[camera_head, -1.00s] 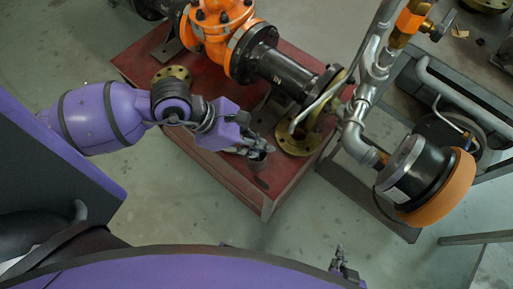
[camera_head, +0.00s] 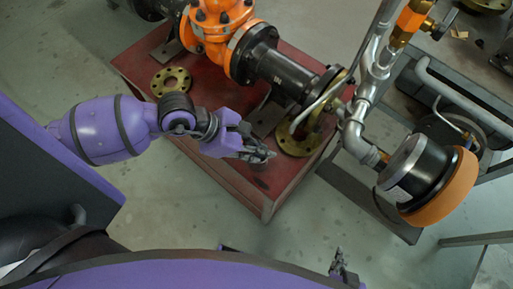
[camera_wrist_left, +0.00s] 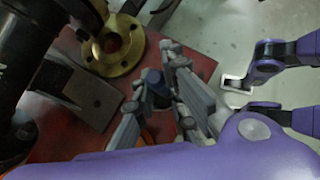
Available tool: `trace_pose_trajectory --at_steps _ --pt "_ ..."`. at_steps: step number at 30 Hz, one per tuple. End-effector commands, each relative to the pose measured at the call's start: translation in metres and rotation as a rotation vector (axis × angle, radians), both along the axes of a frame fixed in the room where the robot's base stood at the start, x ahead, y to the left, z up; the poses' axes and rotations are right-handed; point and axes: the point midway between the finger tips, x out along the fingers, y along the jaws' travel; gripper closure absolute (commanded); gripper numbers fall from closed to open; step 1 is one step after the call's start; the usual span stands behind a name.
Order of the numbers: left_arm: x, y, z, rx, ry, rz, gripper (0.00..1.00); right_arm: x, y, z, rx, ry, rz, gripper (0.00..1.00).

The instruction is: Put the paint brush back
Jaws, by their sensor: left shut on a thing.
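My left gripper (camera_head: 266,154) is above the front right part of the red table (camera_head: 225,172), left of the brass pipe flange. In the left wrist view its fingers (camera_wrist_left: 160,92) are closed around a small dark blue-grey thing (camera_wrist_left: 153,77). It is likely the paint brush, but most of it is hidden by the fingers and I cannot make out bristles. No other brush shows clearly. My right gripper (camera_head: 343,264) only peeks out at the bottom edge in the head view; I cannot tell how its fingers stand.
A loose brass flange (camera_head: 171,80) lies on the table's left part. An orange valve (camera_head: 215,25) with black pipe (camera_head: 285,73) stands behind. A standing pipe with a black and orange gauge-like drum (camera_head: 425,175) rises to the right. The floor in front is clear.

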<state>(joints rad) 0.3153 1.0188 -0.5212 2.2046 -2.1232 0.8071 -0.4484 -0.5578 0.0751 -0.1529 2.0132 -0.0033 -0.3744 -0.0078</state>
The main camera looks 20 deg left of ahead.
Motion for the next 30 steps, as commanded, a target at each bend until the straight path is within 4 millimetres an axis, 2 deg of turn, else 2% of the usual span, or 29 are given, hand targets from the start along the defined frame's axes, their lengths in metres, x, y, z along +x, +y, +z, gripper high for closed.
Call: trace_pose_trajectory --at_steps 1,2,6,22,27,30 --pt "-0.011 0.007 -0.022 0.028 0.037 0.002 1.00 -0.002 0.000 -0.003 0.000 0.004 0.000 1.00" --pt "-0.011 0.007 -0.022 0.028 0.037 0.002 0.84 -0.002 0.000 -0.003 0.000 0.004 0.000 1.00" --pt "-0.011 0.007 -0.022 0.027 0.038 0.001 0.69 -0.002 0.000 -0.003 0.000 0.004 0.000 1.00" --pt "-0.006 0.005 -0.013 0.018 0.025 0.003 0.69 0.001 0.000 0.000 0.000 -0.003 0.000 1.00" --pt "-0.005 0.007 0.005 0.019 0.020 0.003 0.69 0.006 0.000 0.009 0.002 -0.014 -0.003 1.00" --pt "-0.010 0.021 0.016 0.021 0.023 0.004 0.69 0.005 0.000 0.007 0.002 -0.014 -0.002 1.00"
